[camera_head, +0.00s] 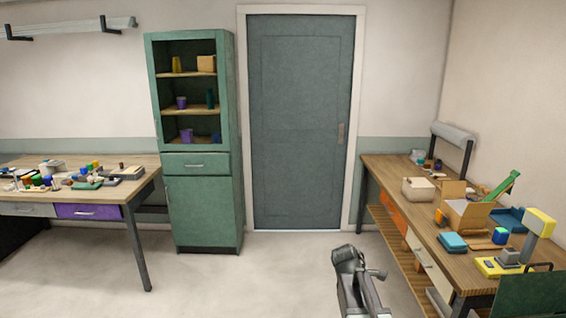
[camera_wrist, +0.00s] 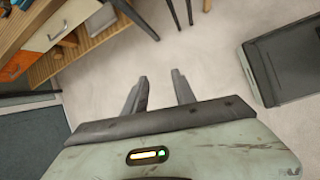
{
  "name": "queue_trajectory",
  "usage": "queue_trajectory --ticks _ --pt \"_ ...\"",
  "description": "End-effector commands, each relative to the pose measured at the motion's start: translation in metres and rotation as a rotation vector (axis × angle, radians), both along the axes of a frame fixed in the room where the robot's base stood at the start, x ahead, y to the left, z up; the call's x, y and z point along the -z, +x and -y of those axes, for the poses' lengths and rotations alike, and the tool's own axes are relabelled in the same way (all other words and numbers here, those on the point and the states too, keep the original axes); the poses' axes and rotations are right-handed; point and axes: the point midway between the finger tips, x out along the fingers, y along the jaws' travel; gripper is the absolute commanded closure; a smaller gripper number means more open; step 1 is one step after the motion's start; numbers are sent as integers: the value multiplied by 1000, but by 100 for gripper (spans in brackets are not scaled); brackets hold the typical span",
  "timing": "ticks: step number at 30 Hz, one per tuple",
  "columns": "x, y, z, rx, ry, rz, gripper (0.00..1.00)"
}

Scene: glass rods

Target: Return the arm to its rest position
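My gripper (camera_wrist: 160,88) shows in the wrist view with its two dark fingers apart and nothing between them. Pale bare floor lies beyond the fingertips. In the head view my arm and gripper (camera_head: 372,275) show at the bottom, right of centre, over the floor and left of the right-hand workbench. The gripper touches nothing that I can see. No glass rod can be made out in either view.
The right workbench (camera_head: 393,176) carries an open cardboard box (camera_head: 467,214) and a yellow device (camera_head: 540,222). A left table (camera_head: 140,180) holds many small items. A green cabinet (camera_head: 203,210) stands beside a closed door (camera_head: 298,120). The middle floor is clear.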

Motion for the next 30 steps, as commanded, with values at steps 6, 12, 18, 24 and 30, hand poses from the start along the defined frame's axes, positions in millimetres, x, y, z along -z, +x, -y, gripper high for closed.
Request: queue_trajectory --ticks 6,12,18,24,30 --pt "28 -102 -106 744 418 161 68" --pt "30 -115 -133 1226 503 203 68" --pt "30 -115 -132 1329 492 233 68" --pt "30 -115 -132 1326 493 234 68" --pt "30 -115 -131 1325 492 234 68"
